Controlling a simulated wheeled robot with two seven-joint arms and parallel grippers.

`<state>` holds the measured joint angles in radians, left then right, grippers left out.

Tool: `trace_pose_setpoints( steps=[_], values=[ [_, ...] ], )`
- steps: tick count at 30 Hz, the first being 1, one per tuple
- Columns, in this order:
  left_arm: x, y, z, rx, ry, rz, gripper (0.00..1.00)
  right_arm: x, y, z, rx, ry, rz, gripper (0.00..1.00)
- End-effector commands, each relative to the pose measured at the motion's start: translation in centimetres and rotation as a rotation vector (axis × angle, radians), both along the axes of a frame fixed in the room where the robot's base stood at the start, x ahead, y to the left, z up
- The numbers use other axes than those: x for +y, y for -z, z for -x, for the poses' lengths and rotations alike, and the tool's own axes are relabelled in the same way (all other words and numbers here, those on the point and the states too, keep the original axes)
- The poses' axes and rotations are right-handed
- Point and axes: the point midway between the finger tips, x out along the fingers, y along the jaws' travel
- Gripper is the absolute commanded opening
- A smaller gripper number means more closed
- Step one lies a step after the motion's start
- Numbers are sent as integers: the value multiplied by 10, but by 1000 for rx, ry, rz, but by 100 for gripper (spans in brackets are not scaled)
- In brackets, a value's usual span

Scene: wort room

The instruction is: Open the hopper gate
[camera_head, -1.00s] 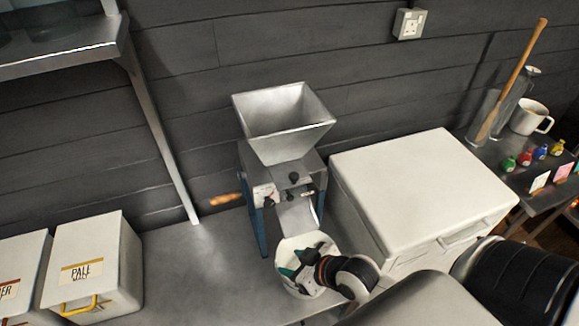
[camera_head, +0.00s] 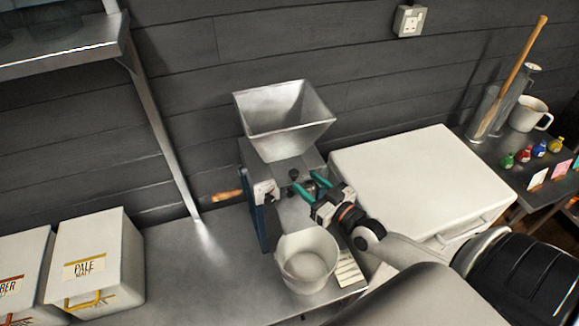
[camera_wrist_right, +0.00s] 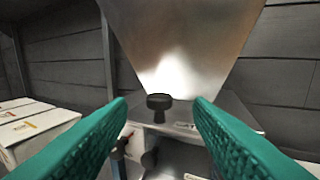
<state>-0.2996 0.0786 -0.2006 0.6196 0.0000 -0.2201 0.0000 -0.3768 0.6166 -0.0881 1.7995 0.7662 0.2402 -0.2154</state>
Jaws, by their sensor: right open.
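The mill's grey metal hopper (camera_head: 285,120) flares open at the top above the mill body (camera_head: 262,222) on the steel bench. A black knob (camera_head: 293,174) is on the mill's top below the hopper; it also shows in the right wrist view (camera_wrist_right: 158,102), upright between my fingers. A second dark knob (camera_wrist_right: 149,160) shows lower on the front. My right gripper (camera_head: 308,184) is open with teal fingers, pointing at the mill from the right. Nothing is between its fingers in its grasp. I cannot tell which part is the gate. My left gripper is not in view.
A white bucket (camera_head: 307,262) stands below the mill's chute. A large white chest (camera_head: 420,180) stands to the right, under my right arm. Malt bins (camera_head: 100,255) are at the left. A wooden crank handle (camera_head: 227,196) sticks out at the mill's left.

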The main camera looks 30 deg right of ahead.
Motion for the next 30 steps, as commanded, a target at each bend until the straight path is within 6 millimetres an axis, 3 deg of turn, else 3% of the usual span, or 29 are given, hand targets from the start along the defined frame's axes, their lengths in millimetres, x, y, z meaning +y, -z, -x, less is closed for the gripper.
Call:
trace_pose_setpoints(
  steps=[6, 12, 25, 30],
  values=[
    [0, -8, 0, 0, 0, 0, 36, 7, -2, -43, -2, 0, 2, 47],
    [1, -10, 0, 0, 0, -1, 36, 11, -1, -68, 0, -1, 0, 47],
    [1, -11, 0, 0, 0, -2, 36, 13, 0, -77, 1, -1, 1, 47],
    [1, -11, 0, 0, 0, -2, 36, 13, 0, -76, 1, -1, 1, 19]
  ],
)
